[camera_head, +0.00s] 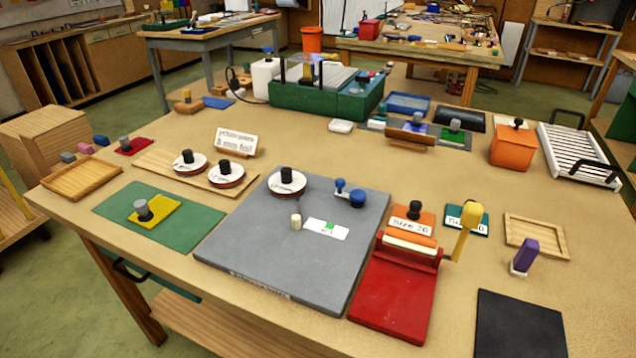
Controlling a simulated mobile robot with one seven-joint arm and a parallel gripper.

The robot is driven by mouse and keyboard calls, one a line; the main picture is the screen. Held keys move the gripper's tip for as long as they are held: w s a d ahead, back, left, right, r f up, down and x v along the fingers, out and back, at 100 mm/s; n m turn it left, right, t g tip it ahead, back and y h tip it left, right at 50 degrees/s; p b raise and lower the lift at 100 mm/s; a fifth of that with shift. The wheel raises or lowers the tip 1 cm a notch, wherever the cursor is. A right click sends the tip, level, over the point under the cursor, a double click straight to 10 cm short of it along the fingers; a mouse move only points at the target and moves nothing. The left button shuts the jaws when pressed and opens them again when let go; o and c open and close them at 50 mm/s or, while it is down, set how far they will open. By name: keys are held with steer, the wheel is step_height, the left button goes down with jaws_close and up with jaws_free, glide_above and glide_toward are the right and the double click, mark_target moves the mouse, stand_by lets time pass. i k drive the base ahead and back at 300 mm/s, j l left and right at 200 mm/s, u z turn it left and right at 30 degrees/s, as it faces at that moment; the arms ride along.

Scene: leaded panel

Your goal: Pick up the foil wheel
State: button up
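No object is clearly marked as the foil wheel. A white disc (287,186) with a reddish edge and a black knob lies at the back of the grey board (250,235). Two similar discs stand on a wooden strip (150,162) to its left: one at the left (190,166) and one at the right (226,177). A card (236,141) behind them carries print ending in "mm foil". A small blue knobbed piece (351,195) is on the grey board, right of its disc. My gripper is not in view.
The grey board also holds a cream peg (296,221) and a white-and-green card (326,229). A red crank device (402,290) stands to its right, a green mat (135,205) with a yellow plate (153,211) to its left. A black mat (520,325) lies front right.

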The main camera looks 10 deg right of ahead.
mark_target(285, 185)
steer(key=j+z, duration=0.2)
steer(key=z, duration=0.15)
steer(key=j+z, duration=0.15)
steer(key=z, duration=0.2)
steer(key=j+z, duration=0.2)
steer(key=z, duration=0.15)
steer(key=k+j+z, duration=0.1)
steer(key=j+z, duration=0.2)
steer(key=j, duration=0.2)
steer(key=k+j+z, duration=0.1)
steer(key=j+z, duration=0.15)
steer(key=j, duration=0.2)
steer(key=k+j+z, duration=0.1)
steer(key=j, duration=0.2)
steer(key=k+j, duration=0.15)
steer(key=j, duration=0.2)
steer(key=k+j+z, duration=0.15)
steer(key=j, duration=0.15)
steer(key=k+j, duration=0.1)
steer(key=j, duration=0.2)
steer(key=k+j, duration=0.1)
steer(key=j, duration=0.2)
steer(key=k+j, duration=0.1)
steer(key=j, duration=0.2)
steer(key=i+j, duration=0.1)
steer(key=i, duration=0.3)
steer(key=i+j, duration=0.15)
steer(key=i, duration=0.25)
steer(key=i+j, duration=0.1)
steer(key=i, duration=0.3)
